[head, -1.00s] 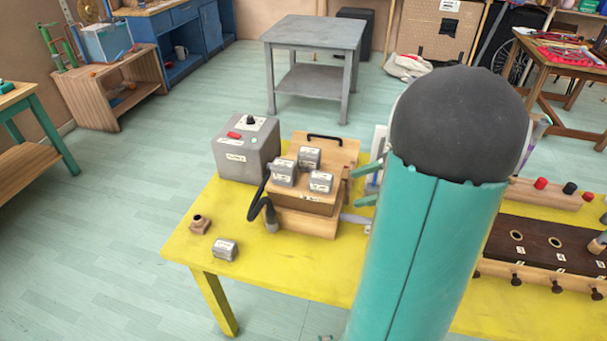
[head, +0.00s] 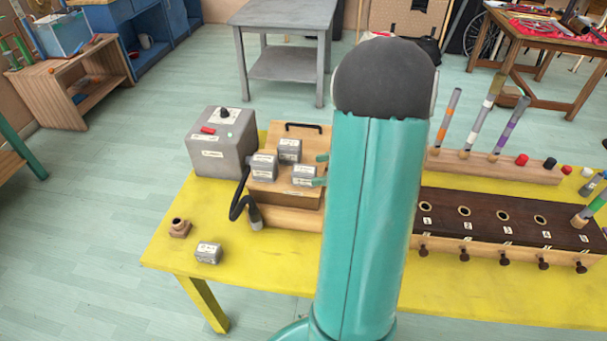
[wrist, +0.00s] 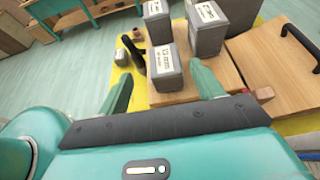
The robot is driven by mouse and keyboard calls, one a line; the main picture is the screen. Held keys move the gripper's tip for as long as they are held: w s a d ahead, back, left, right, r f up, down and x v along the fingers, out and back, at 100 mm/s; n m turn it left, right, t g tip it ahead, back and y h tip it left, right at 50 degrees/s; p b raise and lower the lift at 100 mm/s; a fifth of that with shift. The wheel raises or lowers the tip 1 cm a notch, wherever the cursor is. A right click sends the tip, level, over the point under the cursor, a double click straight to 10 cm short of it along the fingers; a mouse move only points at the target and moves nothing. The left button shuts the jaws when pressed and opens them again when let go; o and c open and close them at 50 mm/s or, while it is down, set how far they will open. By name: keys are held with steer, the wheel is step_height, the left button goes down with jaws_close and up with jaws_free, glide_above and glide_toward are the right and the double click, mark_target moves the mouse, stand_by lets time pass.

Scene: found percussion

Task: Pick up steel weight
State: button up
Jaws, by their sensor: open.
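Several grey steel weights with white labels are in view. Three sit on the wooden box: left (head: 262,167), back (head: 289,150) and right (head: 304,175). Another weight (head: 208,252) lies on the yellow table near its left corner. My gripper (head: 317,170) is open and empty, with its teal fingers at the right side of the right weight. In the wrist view my gripper (wrist: 162,70) has one labelled weight (wrist: 165,72) showing between its fingers, slightly beyond the tips. I cannot tell whether the fingers touch it. My arm hides part of the box's right side.
The wooden box (head: 285,216) has a black handle and stands on the yellow table (head: 180,262). A grey control box (head: 220,150) with a red switch stands left of it. A black cable with a plug (head: 254,218) hangs in front. A dark slotted rack (head: 480,207) stands right.

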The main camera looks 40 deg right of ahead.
mark_target(308, 170)
steer(key=shift+d+x, duration=0.15)
steer(key=shift+x, duration=1.3)
steer(key=shift+d+x, duration=0.15)
steer(key=shift+x, duration=1.3)
steer(key=shift+w, duration=0.15)
steer(key=c, duration=1.3)
steer(key=shift+o, duration=0.2)
